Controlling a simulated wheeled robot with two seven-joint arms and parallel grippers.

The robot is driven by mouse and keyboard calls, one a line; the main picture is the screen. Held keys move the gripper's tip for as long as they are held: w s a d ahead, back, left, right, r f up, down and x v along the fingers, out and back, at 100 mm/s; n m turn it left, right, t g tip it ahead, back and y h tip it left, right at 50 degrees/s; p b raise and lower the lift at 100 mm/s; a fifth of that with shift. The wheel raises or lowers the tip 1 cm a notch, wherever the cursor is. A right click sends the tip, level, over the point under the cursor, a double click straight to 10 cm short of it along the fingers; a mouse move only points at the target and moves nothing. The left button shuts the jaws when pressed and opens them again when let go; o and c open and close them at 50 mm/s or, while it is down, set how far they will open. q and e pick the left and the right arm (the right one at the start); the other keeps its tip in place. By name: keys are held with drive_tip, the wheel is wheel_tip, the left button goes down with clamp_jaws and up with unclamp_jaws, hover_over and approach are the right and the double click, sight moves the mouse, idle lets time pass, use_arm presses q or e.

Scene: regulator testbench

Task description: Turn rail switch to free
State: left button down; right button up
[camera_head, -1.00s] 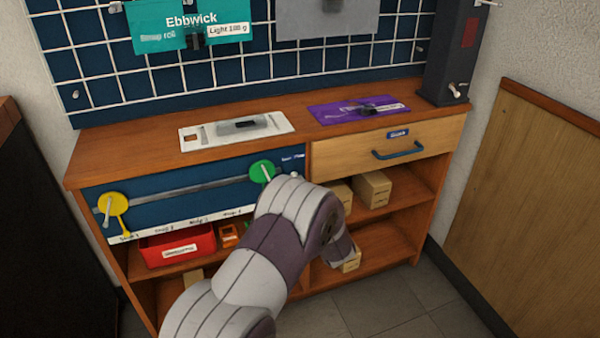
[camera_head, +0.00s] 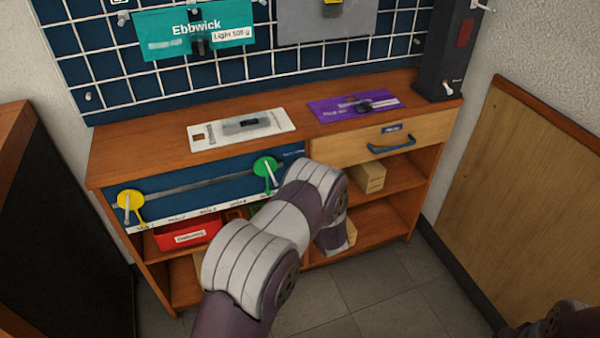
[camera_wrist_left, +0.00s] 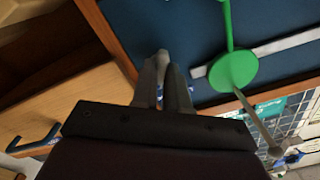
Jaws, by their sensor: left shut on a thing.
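The blue rail panel (camera_head: 205,187) is on the cabinet's front left, with a grey rail across it. My left gripper (camera_wrist_left: 166,78) is at the panel's edge near the wooden drawer, its two fingers shut on a small pale knob, the rail switch (camera_wrist_left: 163,57). Only the switch's tip shows between the fingers, so I cannot tell which way it points. In the head view my left arm hides the gripper and switch. A green disc (camera_head: 265,167) with a pale peg sits beside them on the rail, also in the left wrist view (camera_wrist_left: 233,70). My right gripper is not in view.
A yellow disc (camera_head: 130,201) is at the rail's left end. The wooden drawer (camera_head: 350,149) with a blue handle (camera_head: 391,148) is to the right. A red bin (camera_head: 188,233) is on the shelf below. A white plate (camera_head: 214,136) and a purple card (camera_head: 340,107) lie on top.

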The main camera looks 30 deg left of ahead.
use_arm(q)
drive_tip(key=shift+m+p, duration=0.65)
drive_tip(key=shift+m, duration=0.45)
drive_tip(key=shift+f, duration=0.1)
drive_tip(key=c, duration=1.1)
unclamp_jaws()
drive_tip(key=shift+c, duration=0.2)
drive_tip(key=p+v, duration=0.3)
drive_tip(key=v, duration=0.9)
drive_tip(key=shift+s+d, duration=0.2)
drive_tip(key=shift+d, duration=0.05)
